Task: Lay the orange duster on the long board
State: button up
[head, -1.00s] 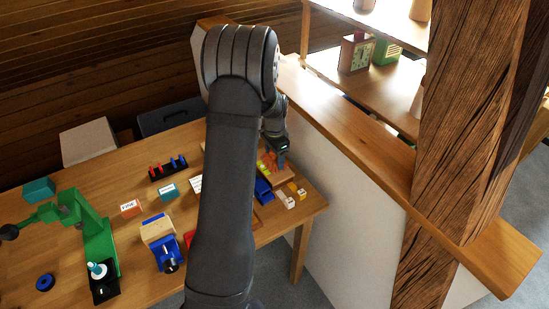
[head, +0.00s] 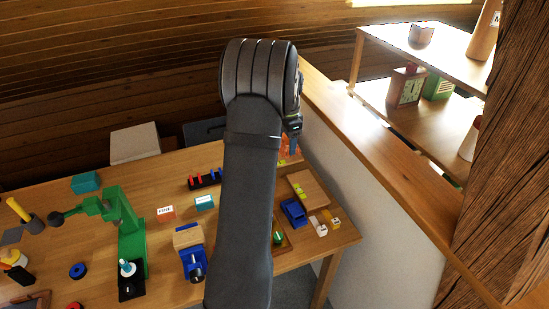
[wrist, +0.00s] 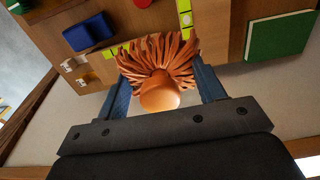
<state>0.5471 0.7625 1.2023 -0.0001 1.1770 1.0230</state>
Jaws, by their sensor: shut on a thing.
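The orange duster (wrist: 160,55) shows in the wrist view as a fan of orange strands with a rounded tan-orange handle end. My gripper (wrist: 163,88) is shut on it, with a blue-grey finger on each side. In the head view the duster (head: 284,147) is a small orange patch beside my gripper (head: 293,143), at the table's far right edge, partly hidden by my arm. A flat wooden board with lime marks (head: 309,185) lies on the table near it. I cannot tell whether this is the long board. A long wooden ledge (head: 400,150) tops the white wall.
The blue holder (head: 293,211) and small white and yellow blocks (head: 328,224) sit at the table's right end. A timber post (head: 505,170) rises at the right by the ledge. Shelves (head: 440,120) with a clock stand behind. The ledge looks clear.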

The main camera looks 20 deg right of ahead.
jog(key=w+a+f, duration=0.2)
jog(key=w, duration=0.1)
jog(key=w+a+f, duration=0.2)
jog(key=w+a, duration=0.1)
jog(key=w+a+f, duration=0.2)
jog(key=w, duration=0.1)
jog(key=shift+w+a+f, duration=0.25)
jog(key=shift+w+f, duration=0.05)
jog(key=shift+f, duration=0.05)
jog(key=shift+a+f, duration=0.1)
jog(key=shift+f, duration=1.95)
jog(key=shift+f, duration=0.15)
jog(key=o, duration=1)
notch_tip(320, 180, up, 12)
jog(key=shift+r, duration=0.2)
